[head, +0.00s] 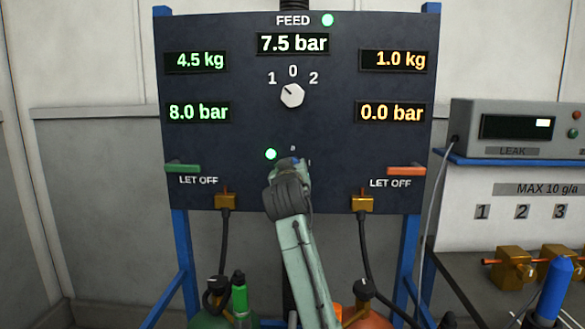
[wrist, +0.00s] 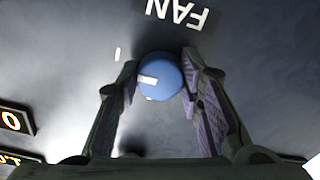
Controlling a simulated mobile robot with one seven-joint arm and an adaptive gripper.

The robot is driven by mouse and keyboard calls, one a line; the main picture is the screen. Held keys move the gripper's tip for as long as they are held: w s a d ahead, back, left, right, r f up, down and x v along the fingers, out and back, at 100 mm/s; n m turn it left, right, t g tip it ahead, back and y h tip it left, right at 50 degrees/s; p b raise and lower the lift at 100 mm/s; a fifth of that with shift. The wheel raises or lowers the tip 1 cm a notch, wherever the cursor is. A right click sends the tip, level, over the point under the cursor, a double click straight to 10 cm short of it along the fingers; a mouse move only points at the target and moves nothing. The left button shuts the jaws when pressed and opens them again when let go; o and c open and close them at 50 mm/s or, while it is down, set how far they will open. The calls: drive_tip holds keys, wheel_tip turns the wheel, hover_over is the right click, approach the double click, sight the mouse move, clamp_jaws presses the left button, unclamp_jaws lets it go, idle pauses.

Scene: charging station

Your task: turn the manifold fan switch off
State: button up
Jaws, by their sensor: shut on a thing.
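The fan switch is a round blue knob (wrist: 165,72) with a white pointer mark on the dark panel, under the upside-down FAN lettering (wrist: 178,12) in the wrist view. My gripper (wrist: 160,82) has one finger on each side of the knob and is shut on it. The pointer mark lies toward the left of the knob in that view. A small white tick is printed on the panel up and left of the knob. In the head view my gripper (head: 288,170) is at the lower middle of the panel and hides most of the switch. A green lamp (head: 271,154) is lit beside it.
Above is the feed selector knob (head: 292,96), pointing up-left toward 1. A green lever (head: 183,168) and an orange lever (head: 406,170) flank my gripper. Hoses hang below the panel. A leak meter (head: 520,128) stands at the right.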

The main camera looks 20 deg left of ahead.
drive_tip(key=shift+d+r+n+p, duration=0.1)
drive_tip(key=shift+n+p, duration=1.15)
drive_tip(key=shift+n, duration=3.15)
drive_tip(key=shift+r+n+p, duration=0.1)
drive_tip(key=shift+n+p, duration=1.15)
drive_tip(key=shift+n, duration=3.15)
drive_tip(key=o, duration=1.2)
drive_tip(key=shift+f, duration=0.1)
drive_tip(key=shift+c, duration=0.2)
